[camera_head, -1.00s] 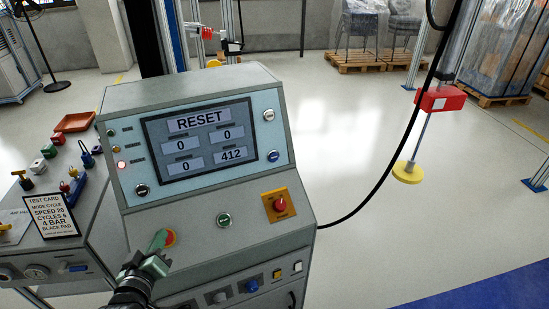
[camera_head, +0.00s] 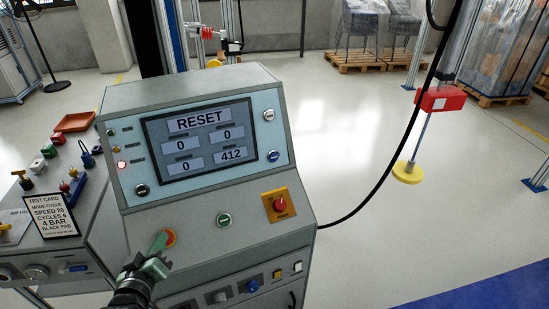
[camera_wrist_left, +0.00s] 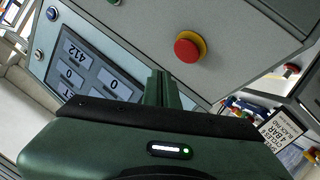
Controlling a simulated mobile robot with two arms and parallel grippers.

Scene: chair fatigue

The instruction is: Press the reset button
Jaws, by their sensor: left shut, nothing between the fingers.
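The grey control console (camera_head: 250,235) has a screen (camera_head: 206,142) that reads RESET, with 0, 0, 0 and 412 below. A red button with a yellow collar (camera_head: 170,238) sits low on its front; it also shows in the left wrist view (camera_wrist_left: 188,48). My left gripper (camera_head: 160,243) is shut and empty, its tips just left of this button in the head view. Whether they touch it is unclear. A green button (camera_head: 224,220), a white button (camera_head: 268,115), a blue button (camera_head: 273,156) and a black button (camera_head: 142,190) show too. Their labels are too small to read. My right gripper is out of view.
A red knob on a yellow plate (camera_head: 279,205) sits right of the green button. A test card (camera_head: 51,213) stands at left, near an orange tray (camera_head: 74,122) and several small coloured parts. A black cable (camera_head: 395,150) hangs at right.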

